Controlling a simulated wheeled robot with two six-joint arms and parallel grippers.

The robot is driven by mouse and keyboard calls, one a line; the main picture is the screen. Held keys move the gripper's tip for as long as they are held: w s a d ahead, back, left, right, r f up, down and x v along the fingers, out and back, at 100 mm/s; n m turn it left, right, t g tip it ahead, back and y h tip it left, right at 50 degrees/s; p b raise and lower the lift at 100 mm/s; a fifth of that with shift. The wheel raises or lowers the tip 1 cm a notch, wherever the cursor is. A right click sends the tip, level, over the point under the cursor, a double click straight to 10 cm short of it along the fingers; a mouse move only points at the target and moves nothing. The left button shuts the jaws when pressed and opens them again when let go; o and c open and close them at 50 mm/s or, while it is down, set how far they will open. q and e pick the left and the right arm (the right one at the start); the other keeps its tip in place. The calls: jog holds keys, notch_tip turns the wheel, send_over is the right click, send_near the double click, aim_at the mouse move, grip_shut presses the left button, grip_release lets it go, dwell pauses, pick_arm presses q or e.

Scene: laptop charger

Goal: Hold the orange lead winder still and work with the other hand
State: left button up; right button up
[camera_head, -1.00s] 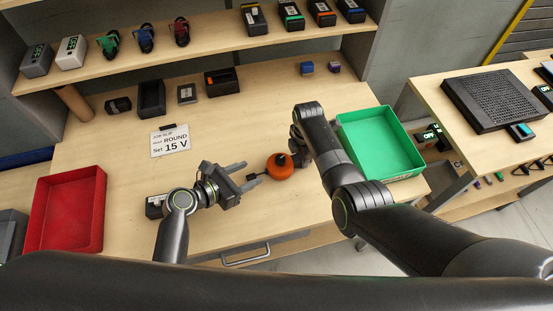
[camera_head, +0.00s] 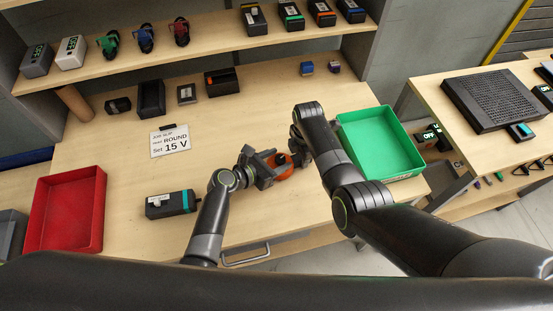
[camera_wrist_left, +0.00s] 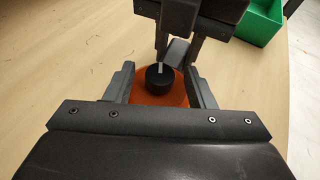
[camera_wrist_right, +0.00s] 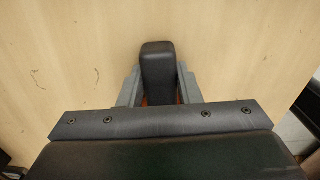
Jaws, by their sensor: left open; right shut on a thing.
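The orange lead winder (camera_head: 284,173) sits on the bench between my two grippers, partly covered by them. In the left wrist view, its orange disc carries a round black knob (camera_wrist_left: 159,78) with a white mark. My left gripper (camera_head: 275,163) is open, with one finger on each side of the knob and a visible gap. My right gripper (camera_wrist_right: 160,78) is shut on the winder, at a dark upright grip (camera_wrist_right: 158,65) with orange showing below it. Its fingers also show at the top of the left wrist view. The winder's lead is hidden.
A black charger box with a teal band (camera_head: 171,204) lies left of my left arm. A red tray (camera_head: 40,214) is at left, a green tray (camera_head: 416,150) beside my right arm. The job slip (camera_head: 171,141) reads ROUND, 15 V.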

pick_arm(q)
jog(key=c, duration=1)
jog(key=shift+f, duration=0.1)
jog(key=m+g+h, duration=0.1)
jog(key=m+g, duration=0.1)
jog(key=m+g+h, duration=0.2)
jog(key=m+g, duration=0.1)
jog(key=shift+w+a+m+g, duration=0.2)
jog(key=shift+w+m+g, duration=0.1)
jog(key=shift+w, duration=0.05)
jog(key=shift+o, duration=0.2)
jog(key=shift+w+f+m+g+h, duration=0.1)
jog(key=shift+w+m+g+h, duration=0.1)
jog(key=shift+m+g, duration=0.9)
jog(key=shift+w+m+g+h, duration=0.1)
jog(key=shift+m+g+h, duration=0.1)
jog(key=shift+m+g, duration=1.4)
jog(key=shift+g, duration=0.5)
jog(key=shift+c, duration=0.2)
jog(key=o, duration=1)
